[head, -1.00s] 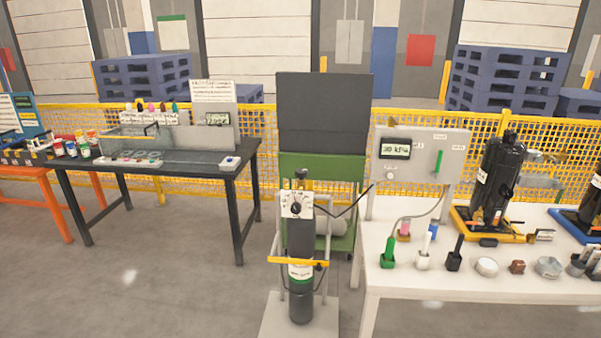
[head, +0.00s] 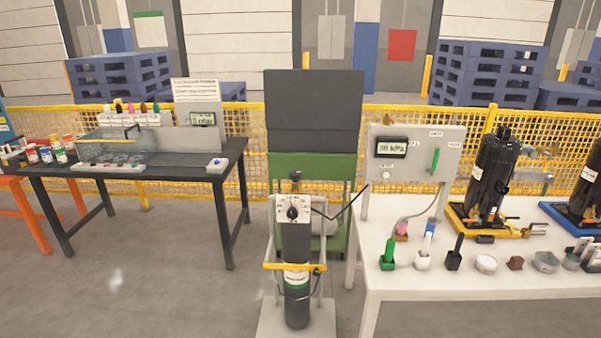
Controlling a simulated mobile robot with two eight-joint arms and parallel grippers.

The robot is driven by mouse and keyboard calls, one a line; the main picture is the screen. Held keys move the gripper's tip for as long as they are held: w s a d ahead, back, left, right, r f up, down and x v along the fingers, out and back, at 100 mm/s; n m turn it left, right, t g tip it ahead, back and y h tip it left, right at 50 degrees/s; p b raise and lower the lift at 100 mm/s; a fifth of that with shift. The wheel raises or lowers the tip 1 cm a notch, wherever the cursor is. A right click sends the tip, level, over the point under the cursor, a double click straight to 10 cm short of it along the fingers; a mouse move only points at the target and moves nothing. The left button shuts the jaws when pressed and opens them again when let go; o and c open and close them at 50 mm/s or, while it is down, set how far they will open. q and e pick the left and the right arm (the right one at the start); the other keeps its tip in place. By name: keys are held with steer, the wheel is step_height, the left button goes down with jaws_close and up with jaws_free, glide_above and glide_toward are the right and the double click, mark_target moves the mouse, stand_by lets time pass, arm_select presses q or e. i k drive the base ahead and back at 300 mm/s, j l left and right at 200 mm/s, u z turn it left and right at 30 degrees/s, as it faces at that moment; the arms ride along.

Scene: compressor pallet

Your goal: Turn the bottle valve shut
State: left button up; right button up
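The bottle (head: 297,268) is a dark gas cylinder with a green and white label. It stands upright in a grey frame behind a yellow bar (head: 294,266). A pale panel (head: 293,209) with a black round knob (head: 292,213) is at its upper part. The valve (head: 296,177) on top is small and dark. Whether it is open or shut cannot be told. A dark hose or rod runs from the panel up to the right. Neither of my grippers shows in the head view.
A white table (head: 400,299) at the right holds a gauge panel (head: 414,155) reading 30 kPa, black compressors (head: 492,179) and small parts. A dark table (head: 236,163) stands at the left. A green cart (head: 283,172) is behind the bottle. Floor in front is clear.

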mark_target(295, 175)
steer(key=i+j+z, duration=0.1)
steer(key=j, duration=0.25)
steer(key=i+j, duration=0.3)
steer(key=i+j+z, duration=0.15)
steer(key=j, duration=0.3)
steer(key=i+j+z, duration=0.1)
steer(key=j, duration=0.3)
steer(key=i+j+z, duration=0.1)
steer(key=i+j, duration=0.15)
steer(key=j, duration=0.15)
steer(key=i+j, duration=0.15)
steer(key=j, duration=0.25)
steer(key=i+j+z, duration=0.15)
steer(key=j, duration=0.25)
steer(key=i+j+z, duration=0.1)
steer(key=j, duration=0.35)
